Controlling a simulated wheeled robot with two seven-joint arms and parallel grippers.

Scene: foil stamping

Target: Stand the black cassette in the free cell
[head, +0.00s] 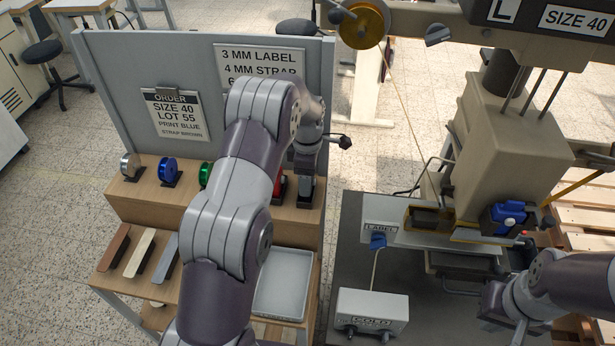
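A row of foil cassettes stands on the wooden shelf: silver (130,165), blue (168,168), green (205,173) and, beyond my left arm, a red one (279,187). My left gripper (307,182) points down at the right end of this row. A dark block (305,198) shows right under it, which may be the black cassette; its upper part is covered by the gripper. I cannot see whether the fingers are closed on it. The row between green and red is hidden by my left arm. My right gripper (492,305) is low at the right, its fingers unclear.
The stamping press (505,145) stands at the right, with a blue-and-black part (508,216) on it. A grey tray (284,284) and brown, cream and grey strips (139,254) lie on the lower shelf. A grey panel (200,60) rises behind the shelf.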

